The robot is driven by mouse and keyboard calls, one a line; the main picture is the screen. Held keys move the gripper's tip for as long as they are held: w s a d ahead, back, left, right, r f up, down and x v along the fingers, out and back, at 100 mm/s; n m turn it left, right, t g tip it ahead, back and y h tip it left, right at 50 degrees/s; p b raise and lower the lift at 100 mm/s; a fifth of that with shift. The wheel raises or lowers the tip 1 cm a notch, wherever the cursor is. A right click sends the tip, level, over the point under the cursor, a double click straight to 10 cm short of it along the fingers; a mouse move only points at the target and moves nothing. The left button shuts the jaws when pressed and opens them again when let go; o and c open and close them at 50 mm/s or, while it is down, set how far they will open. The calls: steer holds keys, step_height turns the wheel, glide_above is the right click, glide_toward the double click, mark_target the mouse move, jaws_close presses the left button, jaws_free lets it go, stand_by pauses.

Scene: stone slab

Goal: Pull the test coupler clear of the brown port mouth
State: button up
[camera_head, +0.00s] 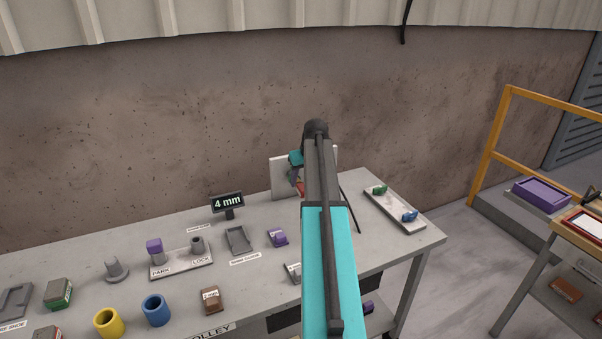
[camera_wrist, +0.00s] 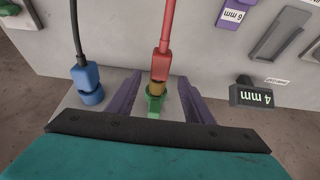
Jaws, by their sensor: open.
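In the head view my arm hides most of this area; only a bit of red (camera_head: 299,188) shows before a white panel (camera_head: 279,181).
A blue coupler (camera_wrist: 86,78) on a black cable stands left of my gripper in the wrist view. A "4 mm" display (camera_head: 227,202) stands on the grey table (camera_head: 345,188). A tray (camera_head: 394,206) with green and blue pieces lies right. Several blocks and cups lie left.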

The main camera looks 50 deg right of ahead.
mark_target(301, 185)
steer(key=shift+p+x, duration=0.6)
steer(key=shift+x, duration=1.7)
jaws_close()
